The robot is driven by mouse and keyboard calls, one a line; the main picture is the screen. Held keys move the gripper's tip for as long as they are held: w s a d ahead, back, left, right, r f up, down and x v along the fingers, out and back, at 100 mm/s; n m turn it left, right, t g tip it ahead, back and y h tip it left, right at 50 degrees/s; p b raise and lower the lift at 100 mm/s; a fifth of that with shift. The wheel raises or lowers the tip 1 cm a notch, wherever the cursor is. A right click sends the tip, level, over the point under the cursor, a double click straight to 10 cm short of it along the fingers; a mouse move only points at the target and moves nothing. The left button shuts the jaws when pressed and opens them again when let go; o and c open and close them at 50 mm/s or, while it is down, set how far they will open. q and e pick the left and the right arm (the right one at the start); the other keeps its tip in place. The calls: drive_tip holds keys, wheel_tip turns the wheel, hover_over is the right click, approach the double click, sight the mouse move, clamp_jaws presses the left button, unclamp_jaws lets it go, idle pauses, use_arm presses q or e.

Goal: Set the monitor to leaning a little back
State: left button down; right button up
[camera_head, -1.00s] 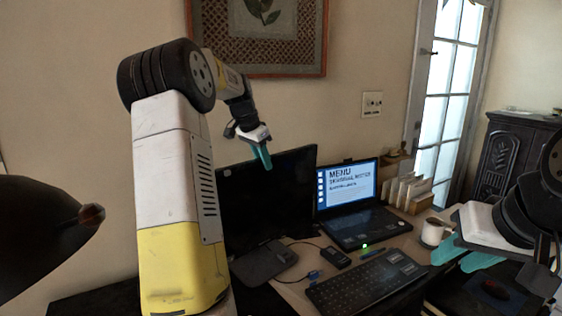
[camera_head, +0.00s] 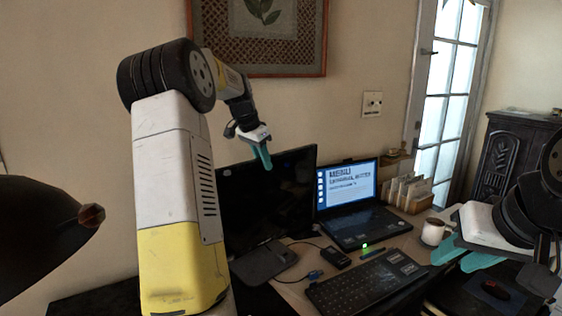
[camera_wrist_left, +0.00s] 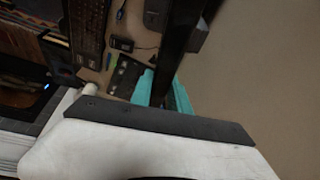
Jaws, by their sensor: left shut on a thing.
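My right gripper (camera_head: 460,257) is at the right, fingers apart and empty, near the mug.
An open laptop (camera_head: 345,190) with a lit screen stands right of the monitor. A keyboard (camera_head: 365,283), a small black box (camera_head: 336,257) and a white mug (camera_head: 433,232) lie in front. A letter rack (camera_head: 409,193) stands behind the mug. The wall is behind.

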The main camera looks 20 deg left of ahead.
idle(0.5)
use_arm(q)
drive_tip(key=shift+w+a+g+h, duration=0.3)
drive_tip(key=shift+w+a+h, duration=0.2)
drive_tip(key=shift+a, duration=0.25)
drive_tip(key=shift+w+a+g+h, duration=0.3)
drive_tip(key=shift+w+a+h, duration=0.15)
drive_tip(key=shift+a, duration=0.25)
drive_tip(key=c, duration=1.2)
unclamp_jaws()
drive_tip(key=shift+s, duration=0.1)
drive_tip(key=shift+c, duration=0.2)
drive_tip(key=v, duration=0.7)
drive_tip(key=shift+r, duration=0.3)
drive_tip(key=shift+a, duration=0.1)
